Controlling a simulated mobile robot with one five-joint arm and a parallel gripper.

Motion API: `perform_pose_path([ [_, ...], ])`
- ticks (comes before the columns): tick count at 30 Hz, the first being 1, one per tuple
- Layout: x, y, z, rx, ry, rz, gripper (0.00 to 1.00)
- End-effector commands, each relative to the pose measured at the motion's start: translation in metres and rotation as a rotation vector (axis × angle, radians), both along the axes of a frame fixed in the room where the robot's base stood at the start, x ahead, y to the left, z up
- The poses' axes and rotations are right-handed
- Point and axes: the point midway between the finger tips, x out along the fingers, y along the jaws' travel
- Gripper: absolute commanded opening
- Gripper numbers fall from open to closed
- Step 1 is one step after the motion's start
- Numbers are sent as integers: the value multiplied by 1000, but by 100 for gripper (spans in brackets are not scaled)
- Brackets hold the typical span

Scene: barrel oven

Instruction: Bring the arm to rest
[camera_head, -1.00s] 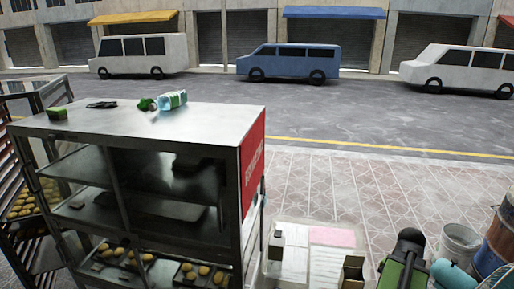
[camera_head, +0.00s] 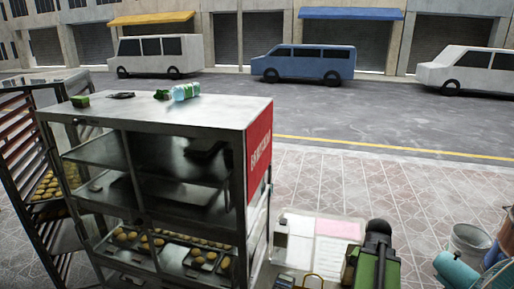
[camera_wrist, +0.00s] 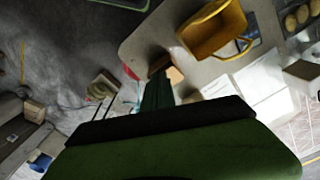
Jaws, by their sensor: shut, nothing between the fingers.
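My arm, green with a black joint, stands at the lower right of the head view, right of the metal display cabinet (camera_head: 185,112) and apart from it. Its end is not clear there. In the wrist view, my gripper (camera_wrist: 157,90) shows as a narrow dark green piece beyond the wide green and black body. It is shut and empty. A yellow, open-topped object (camera_wrist: 213,28) lies beyond it on a pale surface, with a gap in the picture between them.
The cabinet holds trays of buns (camera_head: 205,257); a bottle (camera_head: 186,92) lies on top. A rack (camera_head: 22,135) stands left. A low table (camera_head: 335,228) with papers lies beside my arm. A bucket (camera_head: 468,243) and a teal object (camera_head: 457,271) are at right. Pavement beyond is clear.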

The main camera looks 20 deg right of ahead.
Motion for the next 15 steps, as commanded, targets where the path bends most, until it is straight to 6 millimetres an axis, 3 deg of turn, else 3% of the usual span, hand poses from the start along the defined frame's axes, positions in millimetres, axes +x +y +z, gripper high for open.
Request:
perform_pose_path([
  [5,60,68,-24,-1,0,169,0],
  [8,98,130,-41,-1,0,312,0],
  [12,141,238,-66,-2,0,568,0],
  [15,155,310,-80,-2,0,744,0],
])
